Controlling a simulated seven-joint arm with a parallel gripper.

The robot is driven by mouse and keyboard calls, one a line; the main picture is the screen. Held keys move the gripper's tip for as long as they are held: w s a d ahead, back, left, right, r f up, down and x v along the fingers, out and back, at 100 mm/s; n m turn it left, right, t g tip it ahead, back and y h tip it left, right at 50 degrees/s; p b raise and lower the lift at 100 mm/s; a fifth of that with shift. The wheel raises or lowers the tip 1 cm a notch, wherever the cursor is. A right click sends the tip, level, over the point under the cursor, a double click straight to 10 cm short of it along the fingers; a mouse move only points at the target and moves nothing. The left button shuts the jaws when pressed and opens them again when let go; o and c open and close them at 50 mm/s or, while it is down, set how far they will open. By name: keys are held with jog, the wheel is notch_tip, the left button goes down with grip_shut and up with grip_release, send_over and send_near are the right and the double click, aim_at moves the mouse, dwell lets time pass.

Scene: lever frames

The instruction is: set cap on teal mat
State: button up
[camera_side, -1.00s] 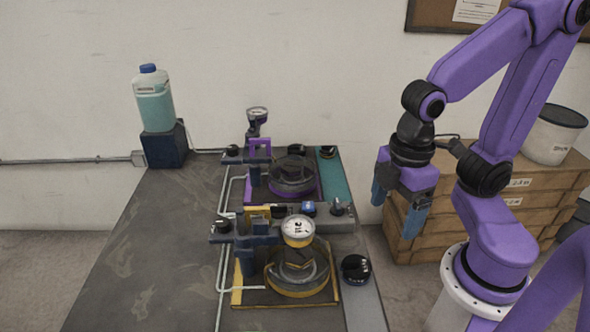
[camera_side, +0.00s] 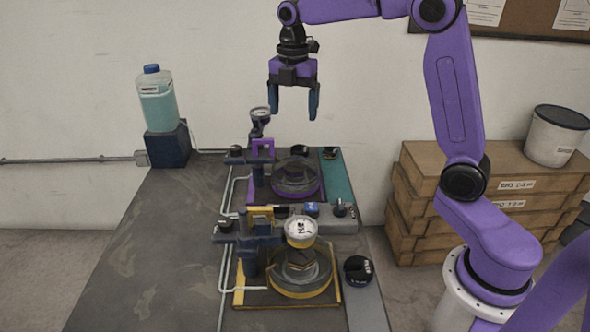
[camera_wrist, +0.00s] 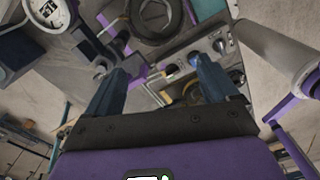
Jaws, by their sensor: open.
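The teal mat (camera_side: 338,182) is a strip along the table's right edge, beside the purple-framed fixture; a corner shows in the wrist view (camera_wrist: 206,8). A black round cap-like piece (camera_side: 358,270) with pale marks sits on the grey strip right of the yellow-framed fixture. Another small dark piece (camera_side: 329,153) is at the mat's far end; I cannot tell for sure which is the cap. My gripper (camera_side: 294,113) points down, open and empty, high above the purple-framed fixture. Its two blue fingers also show in the wrist view (camera_wrist: 160,68).
The purple-framed fixture (camera_side: 296,178) and yellow-framed fixture (camera_side: 300,272) have raised clamp arms and gauges. A grey control box (camera_side: 325,216) with knobs lies between them. A bottle (camera_side: 157,100) stands back left. The table's left half is clear.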

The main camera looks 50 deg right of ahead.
aim_at(295, 167)
jog(key=shift+n, duration=0.4)
jog(key=f, duration=0.5)
jog(key=w+d+f, duration=0.1)
jog(key=f, duration=0.5)
jog(key=d+f, duration=0.1)
jog(key=f, duration=0.5)
jog(key=shift+w+d+f, duration=0.1)
jog(key=shift+w+d, duration=0.05)
jog(key=shift+w, duration=0.1)
jog(key=c, duration=1.3)
jog(key=shift+c, duration=0.9)
